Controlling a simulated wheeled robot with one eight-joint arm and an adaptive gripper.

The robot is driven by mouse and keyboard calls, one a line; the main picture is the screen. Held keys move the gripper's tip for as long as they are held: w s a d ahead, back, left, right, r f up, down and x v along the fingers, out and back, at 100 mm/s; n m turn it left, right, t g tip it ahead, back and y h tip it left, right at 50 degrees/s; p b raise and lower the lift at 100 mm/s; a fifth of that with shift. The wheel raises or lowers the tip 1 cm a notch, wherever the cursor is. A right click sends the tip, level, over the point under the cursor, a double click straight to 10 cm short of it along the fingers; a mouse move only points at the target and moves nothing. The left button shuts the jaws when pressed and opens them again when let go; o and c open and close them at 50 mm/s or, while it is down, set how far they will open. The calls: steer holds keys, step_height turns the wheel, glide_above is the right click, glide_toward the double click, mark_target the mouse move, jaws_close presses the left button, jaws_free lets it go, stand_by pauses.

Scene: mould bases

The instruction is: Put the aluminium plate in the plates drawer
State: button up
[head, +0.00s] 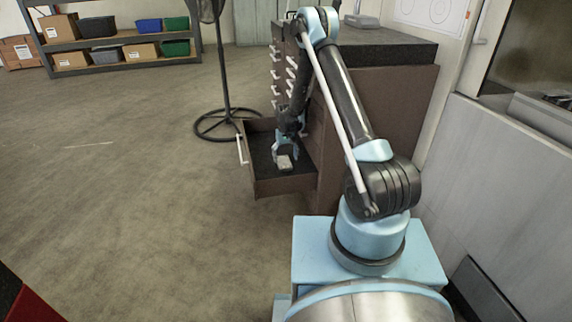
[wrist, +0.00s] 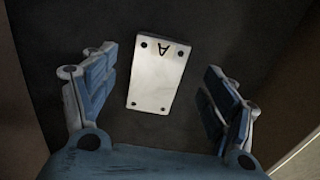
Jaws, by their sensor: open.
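The aluminium plate (wrist: 158,75) is a pale grey rectangle with dark corner holes and a dark letter like an A at one end. It lies flat on the dark floor of the open bottom drawer (head: 283,185) of the brown cabinet; it also shows small in the head view (head: 285,162). My gripper (wrist: 158,95) is open, its two blue-padded fingers on either side of the plate with a gap at each side. In the head view my gripper (head: 285,150) reaches down inside the drawer, close over the plate. Whether the fingertips touch the drawer floor I cannot tell.
The brown cabinet (head: 378,130) has several closed drawers with white handles above the open one. A black fan stand (head: 224,75) stands just behind the drawer. A shelf with boxes and bins (head: 120,50) is far left. The floor (head: 150,200) at left is clear.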

mark_target(285, 165)
step_height(285, 165, up, 7)
stand_by(0.4)
